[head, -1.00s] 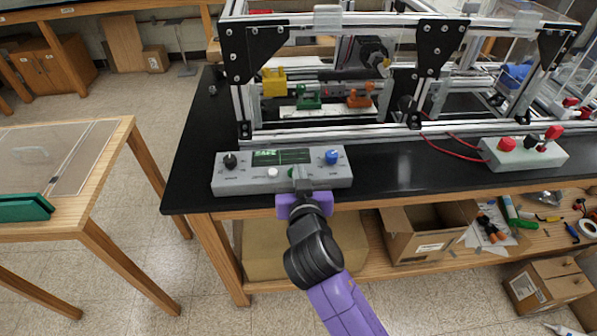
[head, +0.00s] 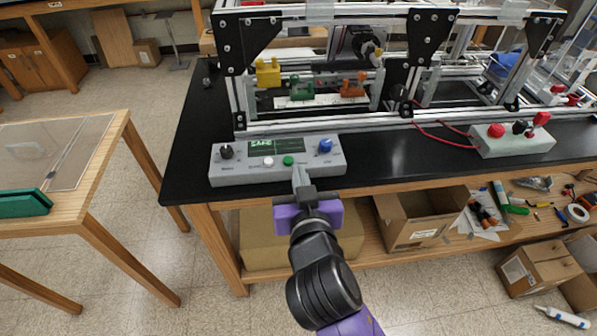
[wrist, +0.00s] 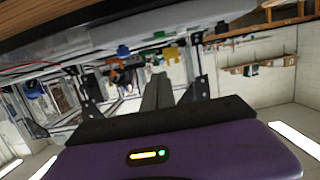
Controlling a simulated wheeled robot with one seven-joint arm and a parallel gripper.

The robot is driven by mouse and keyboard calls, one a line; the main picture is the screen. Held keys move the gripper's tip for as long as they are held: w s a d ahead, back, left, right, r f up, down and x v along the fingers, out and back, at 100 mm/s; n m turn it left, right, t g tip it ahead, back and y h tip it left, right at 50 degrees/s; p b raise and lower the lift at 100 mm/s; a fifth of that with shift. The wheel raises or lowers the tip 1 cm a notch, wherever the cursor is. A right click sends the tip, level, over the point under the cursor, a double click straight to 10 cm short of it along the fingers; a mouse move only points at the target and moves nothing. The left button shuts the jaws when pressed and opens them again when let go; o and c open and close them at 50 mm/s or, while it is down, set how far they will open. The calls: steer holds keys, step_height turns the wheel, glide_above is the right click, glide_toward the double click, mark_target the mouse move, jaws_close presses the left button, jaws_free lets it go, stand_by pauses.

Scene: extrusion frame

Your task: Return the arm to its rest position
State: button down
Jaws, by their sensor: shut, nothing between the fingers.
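My gripper (head: 299,172) is in the middle of the head view, with its purple wrist body below it. Its fingers are together with nothing between them. The fingertips point toward the front face of the grey control box (head: 225,175), just below its green button (head: 288,160). I cannot tell whether they touch the box. In the wrist view the closed gripper fingers (wrist: 157,92) reach up past a dark bar, with the purple housing below. The control box's screen reads "SAFE".
The box stands on the front edge of a black bench top (head: 400,150). An aluminium extrusion frame (head: 330,127) stands behind it. A grey box with red knobs (head: 510,143) is to the right. An open cardboard box (head: 415,228) is on the shelf below. A wooden table (head: 85,205) is at left.

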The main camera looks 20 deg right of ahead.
stand_by(0.4)
steer(key=s+a+r+n+t+y, duration=0.2)
steer(key=s+a+n+t+y, duration=0.1)
steer(key=s+a+n+y, duration=0.15)
steer(key=s+d+f+g, duration=0.1)
steer(key=s+d+f, duration=0.1)
steer(key=s, duration=0.7)
steer(key=s+d+f+g, duration=0.1)
steer(key=s+d+f, duration=0.1)
steer(key=s, duration=0.8)
steer(key=s+d+f, duration=0.2)
steer(key=s+f, duration=0.1)
steer(key=s, duration=0.7)
steer(key=shift+s+d+f+m+g, duration=0.15)
steer(key=shift+s+d+m+g, duration=0.1)
steer(key=shift+m+g, duration=0.2)
stand_by(1.0)
